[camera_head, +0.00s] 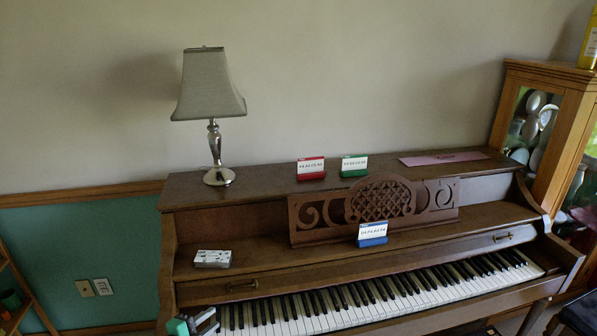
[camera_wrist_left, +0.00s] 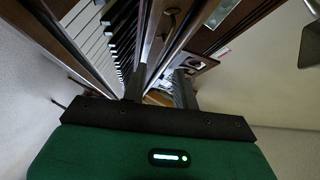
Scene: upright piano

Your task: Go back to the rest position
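My left gripper (camera_head: 205,319) shows at the bottom left of the head view, in front of the left end of the piano keys (camera_head: 370,298). In the left wrist view its two dark fingers (camera_wrist_left: 160,88) stand apart with nothing seen held between them. The keys also show in the left wrist view (camera_wrist_left: 92,40), at the upper left. My right gripper is not in view.
The upright piano (camera_head: 240,252) bears a lamp (camera_head: 212,95), a red card holder (camera_head: 311,168), a green one (camera_head: 353,166), a blue one (camera_head: 372,233), a white patterned box (camera_head: 212,258) and a pink sheet (camera_head: 443,158). A glass-fronted cabinet (camera_head: 560,110) stands at the right.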

